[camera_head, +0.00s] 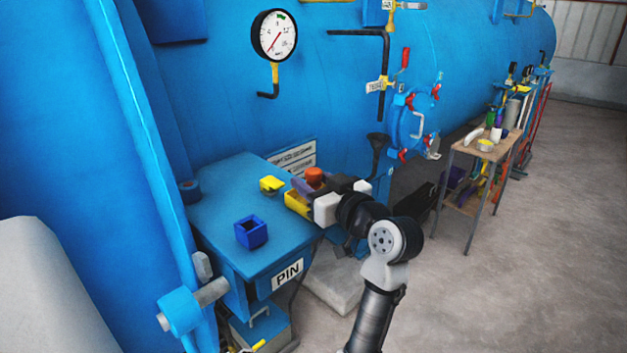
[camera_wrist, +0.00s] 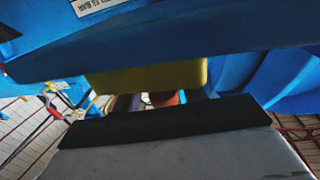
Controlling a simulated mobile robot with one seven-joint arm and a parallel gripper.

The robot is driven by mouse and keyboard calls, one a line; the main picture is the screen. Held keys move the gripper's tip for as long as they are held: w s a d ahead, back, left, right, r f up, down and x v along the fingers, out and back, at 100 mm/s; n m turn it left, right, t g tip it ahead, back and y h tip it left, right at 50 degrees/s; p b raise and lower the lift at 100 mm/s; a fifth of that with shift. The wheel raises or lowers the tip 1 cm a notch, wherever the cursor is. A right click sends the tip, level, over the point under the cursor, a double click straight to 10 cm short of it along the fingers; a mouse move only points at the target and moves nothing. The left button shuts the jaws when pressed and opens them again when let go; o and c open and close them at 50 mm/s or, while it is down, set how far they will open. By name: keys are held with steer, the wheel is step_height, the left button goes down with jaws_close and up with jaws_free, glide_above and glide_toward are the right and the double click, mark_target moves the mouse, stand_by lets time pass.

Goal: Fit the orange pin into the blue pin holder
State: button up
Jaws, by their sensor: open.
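The blue pin holder (camera_head: 251,232) is a small open-topped square box on the blue table, near its front. The orange pin (camera_head: 316,175) shows its round top at the table's right side, just beyond my gripper. Its lower part is hidden. My gripper (camera_head: 303,196) is open and low at the table's right edge, close to the orange pin. I cannot tell whether they touch. In the wrist view, a small part of the orange pin (camera_wrist: 166,97) shows between a yellow piece (camera_wrist: 145,76) and a dark bar.
A yellow block (camera_head: 272,184) lies on the table (camera_head: 215,207) behind the blue holder. A purple piece (camera_head: 303,187) and a yellow piece (camera_head: 298,204) show beside my gripper. The blue vessel wall rises behind. A small wooden table (camera_head: 476,150) stands farther right.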

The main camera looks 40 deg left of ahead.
steer(key=shift+c, duration=0.4)
steer(key=c, duration=0.7)
steer(key=shift+r, duration=0.1)
